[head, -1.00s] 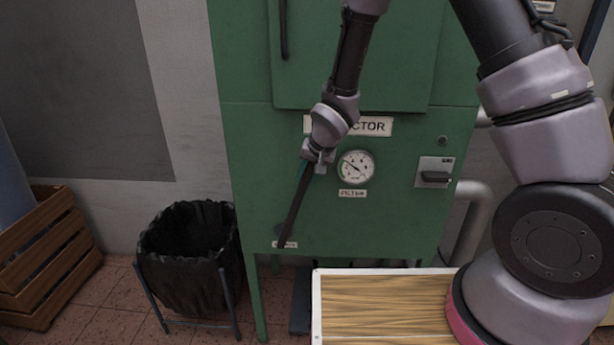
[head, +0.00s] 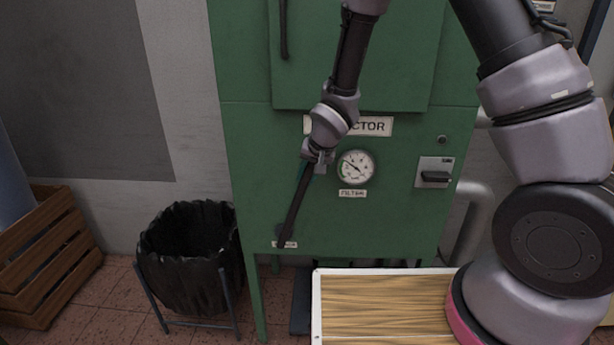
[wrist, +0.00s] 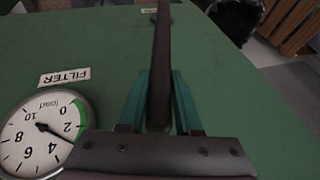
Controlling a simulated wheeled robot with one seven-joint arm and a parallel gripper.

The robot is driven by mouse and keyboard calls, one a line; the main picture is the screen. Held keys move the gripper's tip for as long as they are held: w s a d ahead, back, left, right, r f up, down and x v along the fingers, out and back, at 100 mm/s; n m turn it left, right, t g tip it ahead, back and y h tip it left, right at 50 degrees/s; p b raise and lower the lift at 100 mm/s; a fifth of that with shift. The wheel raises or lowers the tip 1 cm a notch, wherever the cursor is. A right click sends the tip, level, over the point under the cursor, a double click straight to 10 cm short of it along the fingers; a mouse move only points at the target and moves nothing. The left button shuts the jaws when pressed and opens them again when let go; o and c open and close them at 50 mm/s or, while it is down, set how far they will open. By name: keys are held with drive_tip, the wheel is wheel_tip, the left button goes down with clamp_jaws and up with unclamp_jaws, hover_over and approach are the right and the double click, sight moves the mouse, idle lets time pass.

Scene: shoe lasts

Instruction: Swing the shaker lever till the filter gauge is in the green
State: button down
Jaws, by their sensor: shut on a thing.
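The shaker lever (head: 291,215) is a long dark bar on the front of the green cabinet. It slants from its low end by a small label up and right to my gripper (head: 308,165). In the wrist view the teal fingers of my gripper (wrist: 161,95) are closed on both sides of the lever (wrist: 161,50). The filter gauge (head: 355,167) is a round white dial just right of my gripper. In the wrist view the gauge (wrist: 38,140) appears turned over, partly cut off. Its needle points between 2 and 4, outside the green band near 0.
The green cabinet (head: 400,220) carries a switch box (head: 435,173) at right. A black-lined bin (head: 190,265) and a wooden crate (head: 45,260) stand at left. A white-rimmed tray (head: 317,305) of wood-coloured strips lies below in front.

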drive_tip(key=shift+a+r+h, duration=0.2)
drive_tip(key=shift+a+h, duration=0.1)
drive_tip(key=shift+a, duration=0.3)
drive_tip(key=shift+w+a+f+n+h, duration=0.1)
drive_tip(key=shift+a+n+h, duration=0.15)
drive_tip(key=shift+a+h, duration=1.6)
drive_tip(key=shift+w+a+f+n+h, duration=0.1)
drive_tip(key=shift+a+n+h, duration=0.25)
drive_tip(key=shift+a, duration=2.95)
drive_tip(key=shift+w+a+n+h, duration=0.15)
drive_tip(key=shift+a+h, duration=0.95)
drive_tip(key=shift+a, duration=1.5)
drive_tip(key=shift+s+a, duration=0.1)
drive_tip(key=c, duration=0.6)
unclamp_jaws()
drive_tip(key=shift+a+f, duration=0.1)
drive_tip(key=v, duration=1)
drive_tip(key=shift+r, duration=0.45)
